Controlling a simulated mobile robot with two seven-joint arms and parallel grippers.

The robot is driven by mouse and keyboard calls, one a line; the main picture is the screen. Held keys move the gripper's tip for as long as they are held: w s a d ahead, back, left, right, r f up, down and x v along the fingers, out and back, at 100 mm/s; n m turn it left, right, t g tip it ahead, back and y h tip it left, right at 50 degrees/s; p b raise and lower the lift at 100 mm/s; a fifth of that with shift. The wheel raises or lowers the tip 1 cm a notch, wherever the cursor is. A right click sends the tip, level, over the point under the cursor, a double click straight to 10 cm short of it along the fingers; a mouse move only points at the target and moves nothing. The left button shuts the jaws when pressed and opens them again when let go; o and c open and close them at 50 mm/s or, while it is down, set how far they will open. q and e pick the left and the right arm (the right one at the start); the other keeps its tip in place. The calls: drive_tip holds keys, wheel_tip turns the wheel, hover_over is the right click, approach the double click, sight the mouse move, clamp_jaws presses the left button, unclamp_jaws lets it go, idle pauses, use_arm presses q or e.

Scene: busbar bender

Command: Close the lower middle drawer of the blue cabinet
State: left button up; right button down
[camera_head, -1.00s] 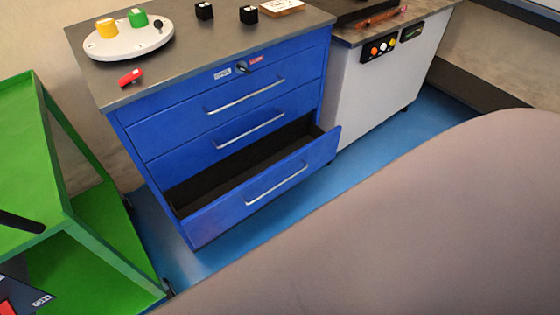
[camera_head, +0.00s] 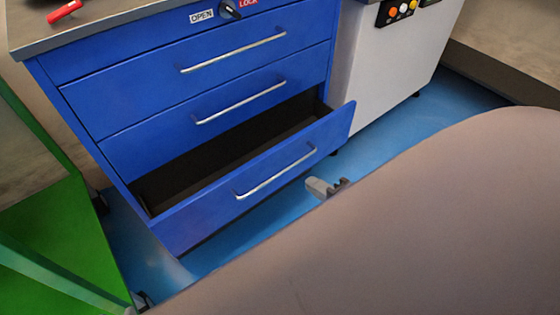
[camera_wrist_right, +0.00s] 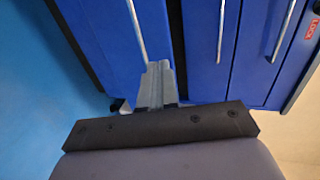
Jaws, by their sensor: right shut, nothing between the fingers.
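The blue cabinet (camera_head: 85,105) stands ahead with its lowest visible drawer (camera_head: 205,212) pulled out, its dark, empty-looking inside showing. The two drawers above it are shut. The open drawer has a silver bar handle (camera_head: 275,173). My right gripper (camera_head: 318,187) shows at the edge of my arm, in front of and to the right of that handle. In the right wrist view my gripper fingers (camera_wrist_right: 157,72) are together and empty, pointing at the drawer front (camera_wrist_right: 100,30) close to the handle (camera_wrist_right: 137,35). I cannot tell whether they touch it. My left gripper is out of view.
A green cart (camera_head: 60,235) stands at the left. A white unit with buttons (camera_head: 375,65) stands to the right of the cabinet. A red object (camera_head: 64,12) lies on the cabinet top. Blue floor is clear at the right. My arm hides the lower right.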

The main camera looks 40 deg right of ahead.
drive_tip(key=b, duration=0.4)
approach(272, 155)
drive_tip(key=x, duration=0.4)
drive_tip(key=shift+w+f, duration=0.1)
drive_tip(key=shift+f, duration=0.2)
drive_tip(key=shift+w+a, duration=0.1)
drive_tip(key=shift+w, duration=0.8)
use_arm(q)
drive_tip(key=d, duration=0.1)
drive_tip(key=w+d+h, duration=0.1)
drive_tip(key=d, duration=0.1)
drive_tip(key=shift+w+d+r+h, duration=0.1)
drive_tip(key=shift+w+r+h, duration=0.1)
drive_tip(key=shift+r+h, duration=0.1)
use_arm(e)
drive_tip(key=shift+w, duration=0.15)
use_arm(q)
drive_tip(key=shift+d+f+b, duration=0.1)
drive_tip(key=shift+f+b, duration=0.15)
drive_tip(key=shift+b, duration=0.05)
use_arm(e)
drive_tip(key=w, duration=0.9)
drive_tip(key=shift+w+a, duration=0.4)
drive_tip(key=shift+a, duration=0.05)
